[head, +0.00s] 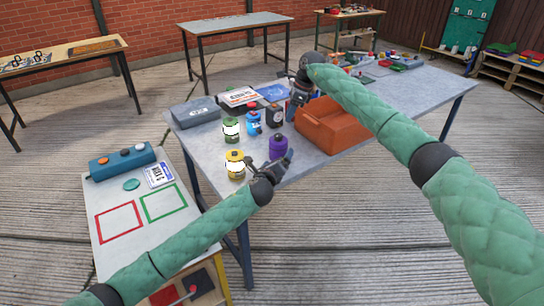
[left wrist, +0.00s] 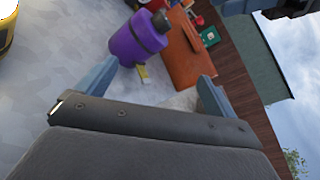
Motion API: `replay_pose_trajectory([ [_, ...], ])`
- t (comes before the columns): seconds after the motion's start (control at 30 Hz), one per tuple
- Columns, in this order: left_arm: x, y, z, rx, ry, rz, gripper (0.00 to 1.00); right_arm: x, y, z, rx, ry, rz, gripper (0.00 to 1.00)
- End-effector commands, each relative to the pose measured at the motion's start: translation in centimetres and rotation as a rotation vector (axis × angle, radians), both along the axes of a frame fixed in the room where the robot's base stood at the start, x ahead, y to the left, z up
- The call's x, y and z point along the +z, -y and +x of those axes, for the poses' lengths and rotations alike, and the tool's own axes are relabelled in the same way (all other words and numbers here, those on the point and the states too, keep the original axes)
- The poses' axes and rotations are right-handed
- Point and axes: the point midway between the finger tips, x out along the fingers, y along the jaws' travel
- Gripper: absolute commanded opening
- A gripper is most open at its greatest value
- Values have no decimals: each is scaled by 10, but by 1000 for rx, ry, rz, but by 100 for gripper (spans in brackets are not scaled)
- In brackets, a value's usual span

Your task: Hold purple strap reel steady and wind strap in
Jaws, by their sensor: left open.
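The purple strap reel (head: 278,146) stands at the near edge of the grey table (head: 195,150). It is a purple cylinder with a dark top, the only purple thing here. My left gripper (head: 276,164) is open and empty, just on the near side of it. In the left wrist view the reel (left wrist: 138,38) lies beyond the open fingers (left wrist: 153,82), nearer the left finger and apart from both. A small yellow piece (left wrist: 142,73) shows beside it; I cannot tell whether it is strap. My right gripper (head: 296,104) points down beside the orange tray; its fingertips are unclear.
An orange tray (head: 335,130) lies right of the reel. A lower side table (head: 125,235) stands at the left.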

Motion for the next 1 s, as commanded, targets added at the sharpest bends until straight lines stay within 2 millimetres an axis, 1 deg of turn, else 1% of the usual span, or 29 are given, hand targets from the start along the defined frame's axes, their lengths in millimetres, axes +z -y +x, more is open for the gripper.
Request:
replay_pose_trajectory([
  [0.03, -5, -4, 15, -16, 56, 91, 93, 0, 0, 0, 0, 0, 0, 36],
  [0.1, -11, -7, 31, -44, 135, 219, 93, 0, 0, 0, 0, 0, 0, 36],
  [0.2, -20, -12, 49, -84, 224, 381, 93, 0, 0, 0, 0, 0, 0, 36],
  [0.3, -26, -16, 62, -117, 288, 504, 93, 0, 0, 0, 0, 0, 0, 36],
  [0.4, -33, -18, 68, -140, 324, 581, 93, 0, 0, 0, 0, 0, 0, 36],
  [0.57, -35, -17, 77, -152, 346, 623, 93, 0, 0, 0, 0, 0, 0, 36],
  [0.67, -35, -14, 86, -151, 345, 624, 93, 0, 0, 0, 0, 0, 0, 36],
  [1.0, -35, 4, 128, -151, 343, 619, 93, 0, 0, 0, 0, 0, 0, 36],
])
